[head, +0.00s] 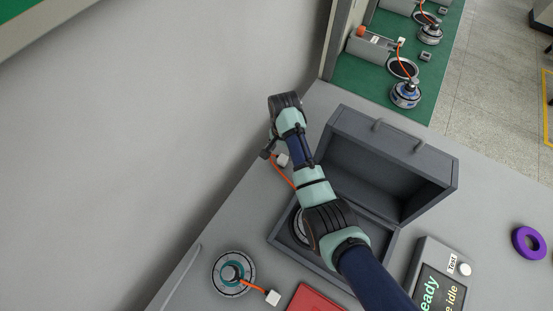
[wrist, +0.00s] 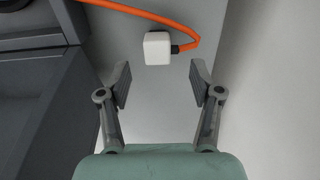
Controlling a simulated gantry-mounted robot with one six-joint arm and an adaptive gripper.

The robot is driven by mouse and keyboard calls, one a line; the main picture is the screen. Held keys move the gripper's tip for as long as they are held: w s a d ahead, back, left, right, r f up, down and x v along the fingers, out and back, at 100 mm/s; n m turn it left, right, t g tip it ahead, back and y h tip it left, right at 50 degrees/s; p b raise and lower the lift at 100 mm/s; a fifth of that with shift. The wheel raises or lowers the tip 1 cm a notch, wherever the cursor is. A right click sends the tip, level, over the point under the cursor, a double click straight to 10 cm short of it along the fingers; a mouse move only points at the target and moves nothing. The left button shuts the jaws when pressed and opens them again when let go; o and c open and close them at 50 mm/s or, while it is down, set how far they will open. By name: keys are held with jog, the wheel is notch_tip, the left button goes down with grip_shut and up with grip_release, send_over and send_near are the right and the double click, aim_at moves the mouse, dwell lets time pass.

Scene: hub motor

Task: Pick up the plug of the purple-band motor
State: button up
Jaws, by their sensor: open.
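A white plug (wrist: 157,48) on an orange cable lies on the grey bench in the wrist view. It also shows in the head view (head: 282,160), beside my wrist. My gripper (wrist: 160,82) is open and empty, its two fingers pointing at the plug, which sits just beyond the fingertips and between their lines. The orange cable (head: 283,176) runs from this plug toward a motor (head: 299,226) in the open grey case. My arm covers much of that motor, and I cannot see a purple band on it.
The grey case (head: 274,242) stands with its lid (head: 390,165) raised, close beside my arm. A teal-banded motor (head: 233,274) with its own white plug (head: 272,298) lies at lower left. A purple ring (head: 528,243) and a tester (head: 440,272) are at right. A wall borders the left.

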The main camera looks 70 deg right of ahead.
aim_at(283, 158)
jog(key=shift+s+d+f, duration=0.1)
jog(key=shift+f, duration=0.65)
notch_tip(283, 158, down, 6)
jog(key=shift+s+r+b, duration=0.15)
jog(key=shift+r+b, duration=0.05)
jog(key=shift+b, duration=0.8)
grip_shut()
